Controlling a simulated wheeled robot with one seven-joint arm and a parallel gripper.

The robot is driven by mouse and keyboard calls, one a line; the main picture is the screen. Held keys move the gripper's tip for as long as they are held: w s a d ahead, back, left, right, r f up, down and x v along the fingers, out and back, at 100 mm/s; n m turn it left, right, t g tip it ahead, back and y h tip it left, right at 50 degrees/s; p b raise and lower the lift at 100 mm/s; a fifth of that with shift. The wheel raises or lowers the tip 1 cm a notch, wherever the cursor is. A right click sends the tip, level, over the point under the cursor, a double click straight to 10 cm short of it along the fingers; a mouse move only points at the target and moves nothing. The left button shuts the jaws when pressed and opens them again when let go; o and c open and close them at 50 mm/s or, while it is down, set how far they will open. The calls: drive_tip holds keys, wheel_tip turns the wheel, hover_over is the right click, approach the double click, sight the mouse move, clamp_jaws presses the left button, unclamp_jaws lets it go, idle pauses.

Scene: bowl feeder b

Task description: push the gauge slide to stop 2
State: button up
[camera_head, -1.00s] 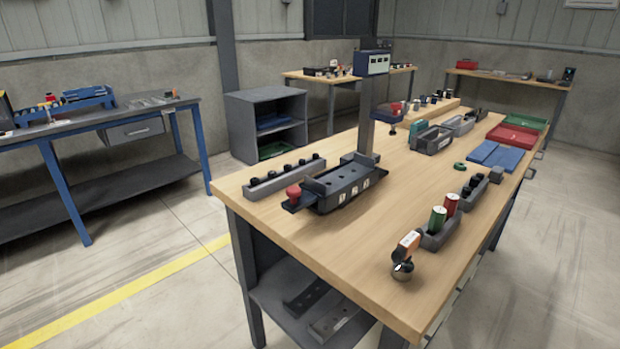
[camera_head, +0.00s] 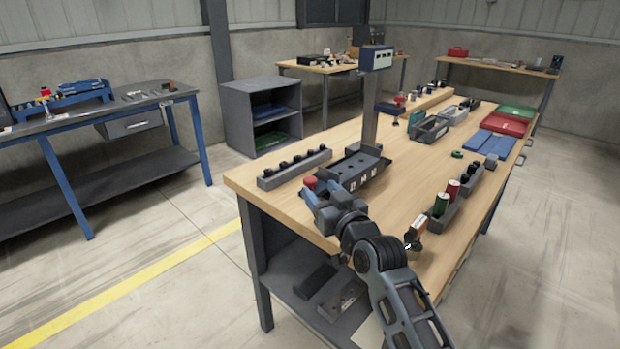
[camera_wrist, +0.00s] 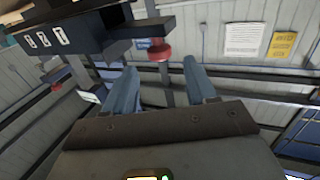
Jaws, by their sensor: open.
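The gauge fixture (camera_head: 368,160) is a dark block with white labels on its side, at the foot of a grey post. Its slide has a red knob (camera_head: 310,182) at the near left end. In the wrist view the red knob (camera_wrist: 159,52) hangs under the dark slide bar (camera_wrist: 148,28), just beyond the fingertips and roughly between them. My gripper (camera_head: 309,194) is open and empty beside the knob; the head view does not show clearly whether they touch. My arm hides part of the fixture's near side. I cannot read the stop numbers.
A grey rack of dark knobs (camera_head: 294,168) lies left of the fixture. A holder with green and red cylinders (camera_head: 460,190) and an orange-and-white tool (camera_head: 416,228) stand to the right. The wood bench (camera_head: 408,195) between is mostly clear.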

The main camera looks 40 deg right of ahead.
sight(313, 182)
drive_tip(key=p+x, duration=0.1)
drive_tip(key=x, duration=0.5)
drive_tip(key=shift+w, duration=0.25)
drive_tip(key=shift+c, duration=0.3)
drive_tip(key=shift+d, duration=0.1)
clamp_jaws()
